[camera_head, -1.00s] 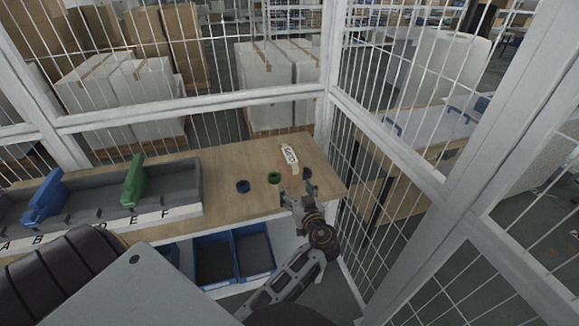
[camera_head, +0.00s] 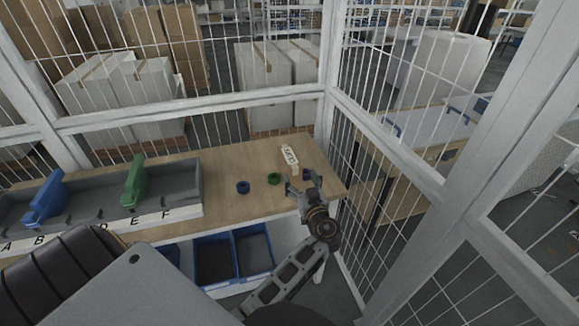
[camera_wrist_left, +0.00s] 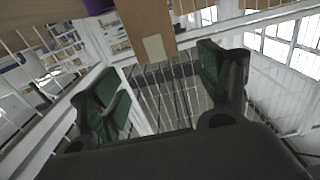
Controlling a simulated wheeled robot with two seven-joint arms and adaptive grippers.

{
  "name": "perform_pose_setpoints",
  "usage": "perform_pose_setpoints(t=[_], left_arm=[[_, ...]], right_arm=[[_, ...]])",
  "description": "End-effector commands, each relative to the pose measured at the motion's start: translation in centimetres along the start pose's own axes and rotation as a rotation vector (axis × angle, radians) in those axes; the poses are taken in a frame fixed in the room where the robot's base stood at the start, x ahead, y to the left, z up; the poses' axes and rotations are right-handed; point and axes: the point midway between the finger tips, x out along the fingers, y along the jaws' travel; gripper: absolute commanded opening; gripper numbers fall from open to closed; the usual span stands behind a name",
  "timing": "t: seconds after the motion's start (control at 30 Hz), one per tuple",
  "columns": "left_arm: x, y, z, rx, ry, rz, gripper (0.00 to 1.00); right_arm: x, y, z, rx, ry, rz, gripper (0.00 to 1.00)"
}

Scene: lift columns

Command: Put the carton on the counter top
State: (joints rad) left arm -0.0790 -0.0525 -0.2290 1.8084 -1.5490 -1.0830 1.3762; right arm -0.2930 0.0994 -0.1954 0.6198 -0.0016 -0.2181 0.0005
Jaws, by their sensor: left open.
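The carton (camera_head: 289,160), pale with dark lettering on one face, is on the wooden counter top (camera_head: 225,167) near its right end. My left gripper (camera_head: 303,182) is open and empty, just in front of the carton and apart from it. In the left wrist view, the open fingers (camera_wrist_left: 160,88) show with nothing between them. A brown surface with a paler patch, probably the carton (camera_wrist_left: 148,25), shows beyond the fingers at the top. My right gripper is not in view.
A blue ring (camera_head: 243,187), a green ring (camera_head: 274,178) and a purple ring (camera_head: 307,174) lie near the carton. A grey lettered tray (camera_head: 182,183) holds blue and green pieces at left. Blue bins (camera_head: 212,262) sit below. Wire fencing (camera_head: 372,150) closes the right side.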

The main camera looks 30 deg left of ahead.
Motion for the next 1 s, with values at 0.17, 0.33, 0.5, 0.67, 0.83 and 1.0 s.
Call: perform_pose_setpoints(t=[0.17, 0.33, 0.5, 0.67, 0.83, 1.0], left_arm=[[2.5, 0.0, -0.2, 0.001, 0.001, -0.001, 0.77], [4.7, 0.0, -0.2, 0.002, 0.001, -0.002, 0.77], [6.0, 0.0, -0.1, 0.0, 0.0, -0.001, 0.77], [6.4, 0.0, 0.0, 0.0, -0.001, -0.001, 0.77], [6.3, -0.1, 0.0, 0.0, -0.001, -0.001, 0.77], [6.5, 0.0, 0.0, 0.0, 0.0, -0.001, 0.77]], right_arm=[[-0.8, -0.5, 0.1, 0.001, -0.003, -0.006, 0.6], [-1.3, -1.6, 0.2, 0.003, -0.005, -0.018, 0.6], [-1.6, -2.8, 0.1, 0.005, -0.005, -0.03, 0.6], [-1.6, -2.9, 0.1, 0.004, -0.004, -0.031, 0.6], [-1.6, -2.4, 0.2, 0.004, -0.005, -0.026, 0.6], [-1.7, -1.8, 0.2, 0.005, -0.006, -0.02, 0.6]])
